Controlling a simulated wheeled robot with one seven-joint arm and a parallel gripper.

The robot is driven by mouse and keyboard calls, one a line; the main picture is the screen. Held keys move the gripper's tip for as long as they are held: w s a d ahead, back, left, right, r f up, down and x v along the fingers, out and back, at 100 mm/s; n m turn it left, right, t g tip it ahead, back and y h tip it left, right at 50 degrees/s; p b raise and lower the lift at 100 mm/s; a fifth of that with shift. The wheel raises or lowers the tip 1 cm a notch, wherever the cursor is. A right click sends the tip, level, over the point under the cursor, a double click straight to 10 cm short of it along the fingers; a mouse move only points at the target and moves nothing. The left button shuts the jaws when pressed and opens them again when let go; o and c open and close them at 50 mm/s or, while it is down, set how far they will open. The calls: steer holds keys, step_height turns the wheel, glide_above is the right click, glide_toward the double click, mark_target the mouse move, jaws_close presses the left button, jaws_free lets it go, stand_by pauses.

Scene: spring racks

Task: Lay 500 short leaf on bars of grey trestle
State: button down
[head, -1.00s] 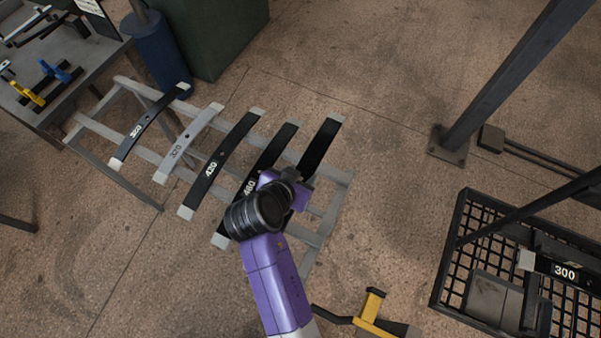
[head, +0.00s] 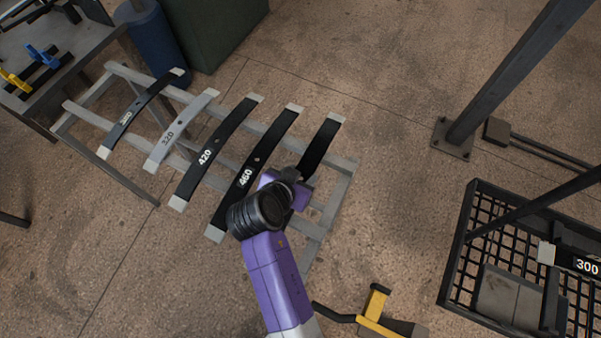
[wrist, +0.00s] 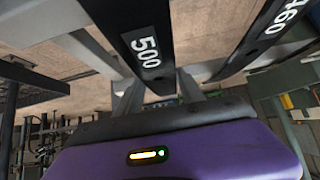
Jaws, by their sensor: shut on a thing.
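The grey trestle (head: 340,180) stands left of centre in the head view, with several leaves across its bars. The black 500 leaf (head: 322,145) with a pale end is at the trestle's right end, right of the 460 leaf (head: 262,154). Its 500 label (wrist: 145,50) shows in the wrist view. My gripper (head: 296,182) is shut on the 500 leaf. My own arm hides the fingers and the leaf's near end. I cannot tell whether the leaf touches the bars or hangs just above them.
The 420 leaf (head: 215,150), the grey 320 leaf (head: 180,130) and another black leaf (head: 140,112) lie further left. A black mesh rack (head: 462,245) with a 300 leaf (head: 585,266) is at right. A yellow-and-black item (head: 375,308) is near the front. A blue bin (head: 155,50) stands behind.

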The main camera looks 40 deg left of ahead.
steer(key=shift+w+a, duration=0.1)
stand_by(0.3)
steer(key=c, duration=0.8)
jaws_free()
steer(key=shift+o, duration=0.8)
steer(key=shift+d+f, duration=0.2)
steer(key=shift+f, duration=0.15)
steer(key=shift+b+v, duration=0.35)
steer(key=shift+v, duration=3.75)
steer(key=shift+w+a, duration=0.1)
steer(key=shift+a, duration=0.05)
